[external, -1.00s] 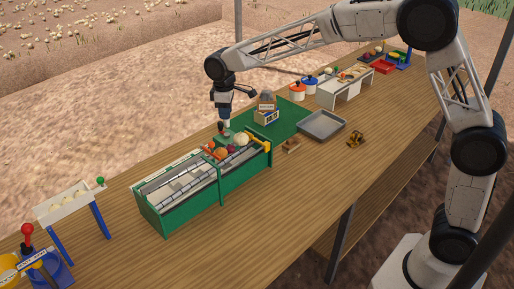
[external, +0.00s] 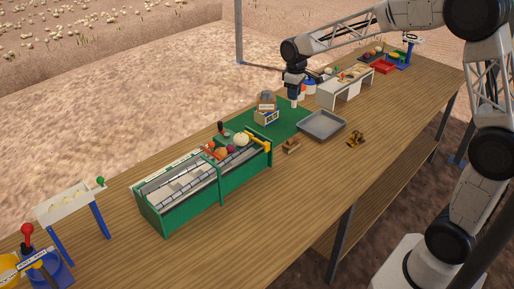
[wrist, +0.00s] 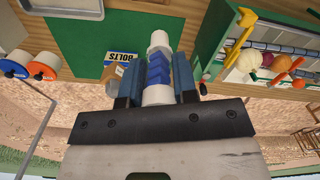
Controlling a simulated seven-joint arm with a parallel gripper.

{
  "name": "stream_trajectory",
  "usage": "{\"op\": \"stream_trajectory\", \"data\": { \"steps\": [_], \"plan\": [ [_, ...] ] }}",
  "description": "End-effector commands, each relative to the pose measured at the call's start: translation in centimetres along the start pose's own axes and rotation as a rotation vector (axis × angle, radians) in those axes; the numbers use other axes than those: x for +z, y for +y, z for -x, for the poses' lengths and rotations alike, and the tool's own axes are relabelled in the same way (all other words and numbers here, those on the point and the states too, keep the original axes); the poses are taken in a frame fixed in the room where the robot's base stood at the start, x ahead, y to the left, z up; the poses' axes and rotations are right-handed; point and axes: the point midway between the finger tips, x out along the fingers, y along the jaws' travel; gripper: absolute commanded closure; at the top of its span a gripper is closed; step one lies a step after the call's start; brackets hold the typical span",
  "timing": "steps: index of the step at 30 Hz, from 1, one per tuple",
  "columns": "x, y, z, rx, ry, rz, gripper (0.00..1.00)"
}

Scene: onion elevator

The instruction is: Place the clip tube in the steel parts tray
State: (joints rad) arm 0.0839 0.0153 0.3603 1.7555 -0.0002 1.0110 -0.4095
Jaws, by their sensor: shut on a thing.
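The clip tube (wrist: 158,42) is a white cylinder with blue ribbed bands in its middle. My gripper (wrist: 158,80) is shut on it, with one blue finger on each side. In the external view, the tube (external: 294,102) hangs about upright below my gripper (external: 295,86), above the green mat. The steel parts tray (external: 321,125) is a shallow grey empty tray, to the right of and nearer than the tube. Part of the tray (wrist: 62,8) shows at the top left of the wrist view.
The green elevator (external: 185,208) with vegetables stands to the left. A bolts box (external: 266,117) stands on the green mat (external: 240,122). Orange and blue-lidded pots and a white stand (external: 345,92) are behind the tray. A small brown block (external: 291,147) lies before it.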

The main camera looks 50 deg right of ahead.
Motion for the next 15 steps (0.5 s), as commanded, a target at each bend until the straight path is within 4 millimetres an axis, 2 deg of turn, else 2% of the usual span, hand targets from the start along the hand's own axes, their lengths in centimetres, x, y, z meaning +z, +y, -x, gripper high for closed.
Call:
{"op": "stream_trajectory", "data": {
  "steps": [1, 6, 15],
  "plan": [
    [1.1, 1.1, 0.0, 0.001, 0.001, -0.021, 0.96],
    [4.7, 3.9, -0.2, 0.001, 0.001, -0.084, 0.96],
    [11.2, 8.2, -0.6, 0.000, 0.000, -0.194, 0.96]
  ]
}}
